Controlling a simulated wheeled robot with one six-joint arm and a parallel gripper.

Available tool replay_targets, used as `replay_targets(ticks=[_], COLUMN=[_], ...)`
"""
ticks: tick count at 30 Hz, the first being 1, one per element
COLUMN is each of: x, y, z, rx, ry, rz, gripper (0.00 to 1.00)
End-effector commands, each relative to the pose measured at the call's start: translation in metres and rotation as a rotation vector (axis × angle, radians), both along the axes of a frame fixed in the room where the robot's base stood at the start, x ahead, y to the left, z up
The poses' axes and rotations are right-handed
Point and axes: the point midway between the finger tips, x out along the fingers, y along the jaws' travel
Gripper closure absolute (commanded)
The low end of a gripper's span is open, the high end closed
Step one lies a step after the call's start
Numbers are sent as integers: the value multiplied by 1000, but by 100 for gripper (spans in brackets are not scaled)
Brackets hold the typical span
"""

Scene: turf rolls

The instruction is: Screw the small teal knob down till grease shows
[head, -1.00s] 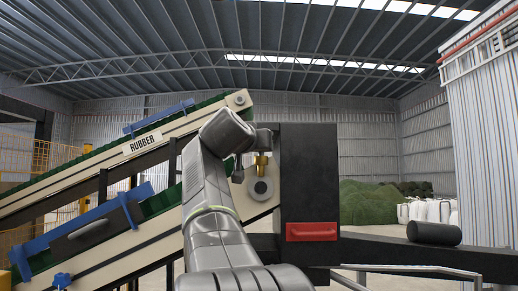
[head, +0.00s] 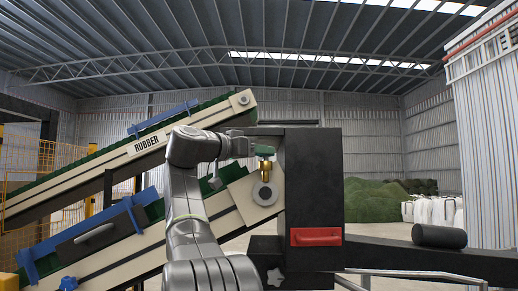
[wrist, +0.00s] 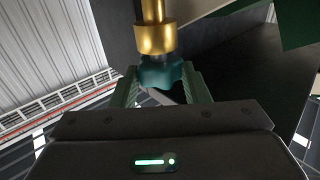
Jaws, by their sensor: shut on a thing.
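The small teal knob (wrist: 163,73) sits against a brass cup (wrist: 155,38) in the wrist view. My gripper (wrist: 161,84) has its two green fingers on either side of the knob and is shut on it. In the head view, the brass cup (head: 265,168) stands just above the round grey roller end of the lower conveyor. The knob (head: 265,151) is on top of the cup there, small and partly hidden. My gripper (head: 248,147) reaches it from the left. I cannot make out any grease.
A tall black housing (head: 314,185) with a red handle (head: 316,237) stands close to the right of the cup. The lower conveyor (head: 150,240) and the upper one marked RUBBER (head: 150,143) slope up from the left. A black roll (head: 439,236) lies on a dark beam at right.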

Motion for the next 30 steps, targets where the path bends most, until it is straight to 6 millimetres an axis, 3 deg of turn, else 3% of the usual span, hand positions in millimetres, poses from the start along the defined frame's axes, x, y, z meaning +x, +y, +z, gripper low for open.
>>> replay_targets(ticks=[13,14,16,30], x=[0,0,0,1], y=[0,0,0,1], z=[1,1,1,1], rx=[-2,-2,-2,-2], ry=[-1,-1,-1,-1], rz=[-8,-8,-8,-4], gripper=[81,52,39,36])
